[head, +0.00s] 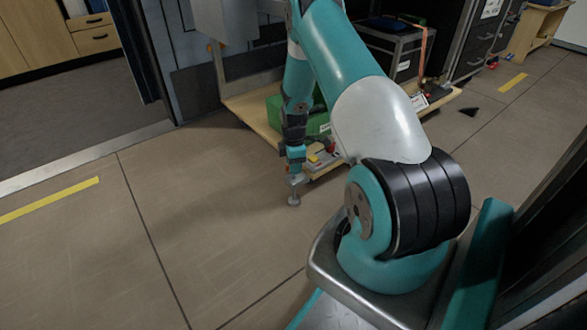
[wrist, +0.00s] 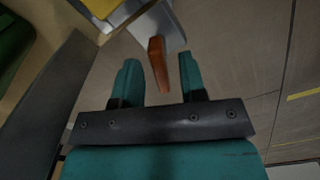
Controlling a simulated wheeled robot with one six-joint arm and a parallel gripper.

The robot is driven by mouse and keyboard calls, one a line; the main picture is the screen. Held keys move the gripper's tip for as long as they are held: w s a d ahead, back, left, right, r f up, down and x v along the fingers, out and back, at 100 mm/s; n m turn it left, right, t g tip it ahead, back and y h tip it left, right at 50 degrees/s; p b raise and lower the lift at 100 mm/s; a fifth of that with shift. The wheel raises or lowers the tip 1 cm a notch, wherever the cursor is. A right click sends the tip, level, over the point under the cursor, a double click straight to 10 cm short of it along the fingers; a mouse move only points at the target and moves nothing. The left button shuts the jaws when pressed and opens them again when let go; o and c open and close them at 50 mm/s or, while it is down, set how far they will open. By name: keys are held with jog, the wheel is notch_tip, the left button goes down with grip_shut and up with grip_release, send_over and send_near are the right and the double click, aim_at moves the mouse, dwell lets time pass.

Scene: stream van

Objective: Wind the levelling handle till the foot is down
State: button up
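In the wrist view an orange-brown handle (wrist: 158,65) sticks out of a grey part (wrist: 165,28). My gripper (wrist: 160,75) is open, with one teal finger on each side of the handle. Gaps show between the handle and both fingers, so neither appears to touch it. In the head view my gripper (head: 295,158) points down at the corner of a low wooden platform. The handle cannot be made out there. A grey foot with a round pad (head: 294,201) shows just below my gripper. I cannot tell whether the pad touches the floor.
The wooden platform (head: 250,107) carries a green case (head: 318,122), partly hidden by my arm. A small grey, yellow and red unit (head: 322,160) sits at its near corner. A dark rack (head: 390,45) stands behind. The tiled floor (head: 190,210) at left is clear.

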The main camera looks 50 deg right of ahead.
grip_shut()
jog(key=shift+m+p, duration=0.3)
jog(key=shift+p, duration=0.05)
